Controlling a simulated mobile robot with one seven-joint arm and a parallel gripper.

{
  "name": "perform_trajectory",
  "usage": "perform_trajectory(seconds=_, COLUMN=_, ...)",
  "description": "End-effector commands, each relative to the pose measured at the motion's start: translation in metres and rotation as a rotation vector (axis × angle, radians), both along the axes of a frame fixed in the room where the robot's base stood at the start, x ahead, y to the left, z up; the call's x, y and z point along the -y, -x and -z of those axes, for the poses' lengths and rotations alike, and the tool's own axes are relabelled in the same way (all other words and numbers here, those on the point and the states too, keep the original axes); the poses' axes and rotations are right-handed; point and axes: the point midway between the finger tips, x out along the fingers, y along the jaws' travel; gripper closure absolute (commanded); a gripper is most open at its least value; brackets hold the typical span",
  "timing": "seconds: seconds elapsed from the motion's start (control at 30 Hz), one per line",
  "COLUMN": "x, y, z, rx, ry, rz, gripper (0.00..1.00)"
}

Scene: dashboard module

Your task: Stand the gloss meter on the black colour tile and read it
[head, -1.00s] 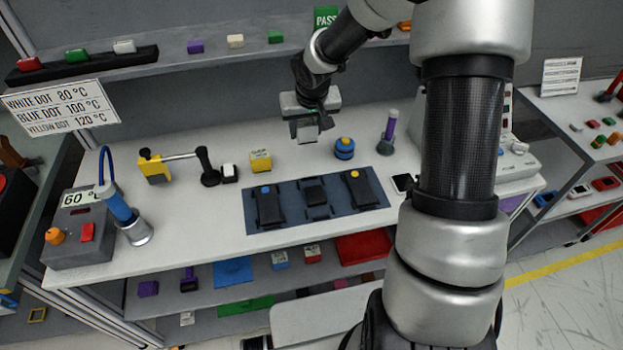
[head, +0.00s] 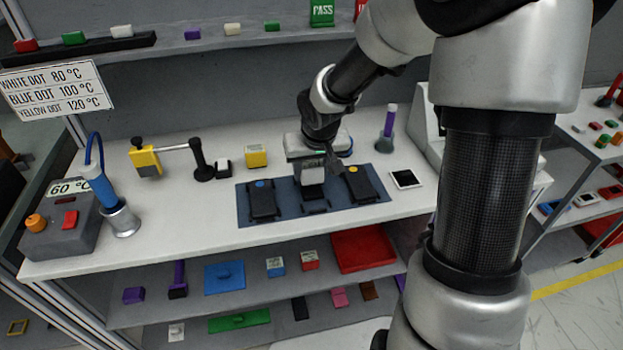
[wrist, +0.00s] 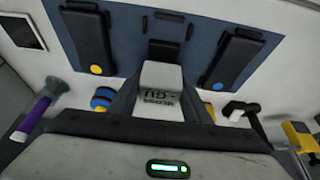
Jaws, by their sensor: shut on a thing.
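My gripper (head: 312,172) is shut on the gloss meter (head: 312,184), a pale grey block. It also shows in the wrist view (wrist: 160,78), with upside-down lettering that seems to include "GU". The meter is over the dark middle piece (head: 314,208) on the blue mat, hiding part of it. I cannot tell whether it touches that piece. A flat black square with a pale edge (head: 406,179), probably the black colour tile, lies on the bench right of the mat. It appears at upper left in the wrist view (wrist: 22,32).
The blue mat (head: 287,213) bears black parts with a blue dot (head: 263,199) and a yellow dot (head: 359,184) on either side of the meter. A purple-topped stand (head: 387,132) rises behind the square. A yellow block (head: 256,156) stands behind the mat.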

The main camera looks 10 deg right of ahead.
Motion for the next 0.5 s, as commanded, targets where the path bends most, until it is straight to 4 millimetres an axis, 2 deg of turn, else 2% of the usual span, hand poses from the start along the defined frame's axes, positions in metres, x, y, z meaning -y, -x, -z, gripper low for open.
perform_trajectory(seconds=0.03, x=0.0, y=0.0, z=0.012, rx=-0.001, ry=0.0, rz=-0.002, gripper=0.82)
perform_trajectory(seconds=0.1, x=0.0, y=0.0, z=0.021, rx=-0.002, ry=0.0, rz=-0.001, gripper=0.82)
perform_trajectory(seconds=0.5, x=0.0, y=0.0, z=0.026, rx=0.001, ry=0.0, rz=0.0, gripper=0.82)
